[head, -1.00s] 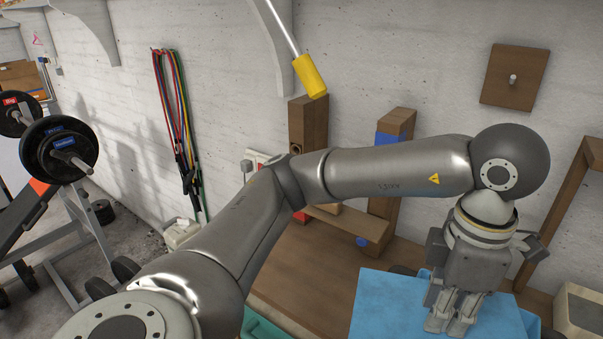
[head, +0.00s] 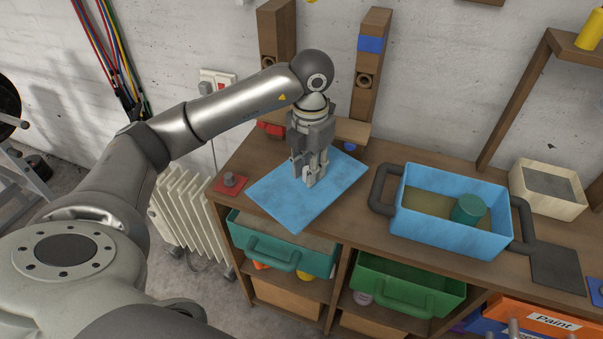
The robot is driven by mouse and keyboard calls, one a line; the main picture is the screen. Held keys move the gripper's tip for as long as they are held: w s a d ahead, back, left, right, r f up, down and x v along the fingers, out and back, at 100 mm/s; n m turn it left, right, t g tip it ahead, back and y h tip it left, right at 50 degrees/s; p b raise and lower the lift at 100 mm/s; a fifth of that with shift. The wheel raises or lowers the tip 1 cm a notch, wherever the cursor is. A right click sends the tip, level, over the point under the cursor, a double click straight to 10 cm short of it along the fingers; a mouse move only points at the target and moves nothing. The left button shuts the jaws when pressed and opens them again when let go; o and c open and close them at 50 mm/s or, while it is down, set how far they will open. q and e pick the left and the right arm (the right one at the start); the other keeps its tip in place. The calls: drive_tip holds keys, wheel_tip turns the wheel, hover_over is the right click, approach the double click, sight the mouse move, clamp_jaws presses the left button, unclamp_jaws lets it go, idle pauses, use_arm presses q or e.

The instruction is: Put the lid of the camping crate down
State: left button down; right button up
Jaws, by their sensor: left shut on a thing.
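The lid (head: 275,205) is a flat, light blue panel at the left end of the wooden bench, its front corner reaching past the bench's front edge. My left gripper (head: 312,182) points down and is shut on the lid near its middle right. I cannot tell whether the lid touches the bench. The camping crate (head: 450,236) is a blue open box with dark side handles, standing on the bench to the right of the lid. A green cylinder (head: 468,209) is inside it. My right gripper is not in view.
A red block with a knob (head: 229,182) sits close to the lid's left corner. Wooden posts (head: 370,65) stand behind the lid. A pale box (head: 547,188) and a dark flat plate (head: 556,268) lie right of the crate. Teal (head: 282,252) and green (head: 405,285) bins sit below.

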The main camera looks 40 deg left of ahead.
use_arm(q)
drive_tip(key=w+a+f, duration=0.1)
drive_tip(key=w+a+f+p, duration=0.1)
drive_tip(key=f, duration=0.1)
drive_tip(key=w+a+f, duration=0.1)
drive_tip(key=f, duration=0.1)
drive_tip(key=shift+w+a+f, duration=0.15)
drive_tip(key=shift+a+f, duration=0.1)
drive_tip(key=shift+a, duration=0.1)
drive_tip(key=f+p, duration=0.2)
drive_tip(key=f, duration=0.1)
drive_tip(key=shift+w+a+f, duration=0.15)
drive_tip(key=shift+a+f, duration=0.05)
drive_tip(key=shift+f, duration=0.2)
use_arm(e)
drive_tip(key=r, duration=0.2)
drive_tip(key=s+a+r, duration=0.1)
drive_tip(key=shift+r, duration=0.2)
use_arm(q)
drive_tip(key=shift+f, duration=0.1)
drive_tip(key=c, duration=1.2)
unclamp_jaws()
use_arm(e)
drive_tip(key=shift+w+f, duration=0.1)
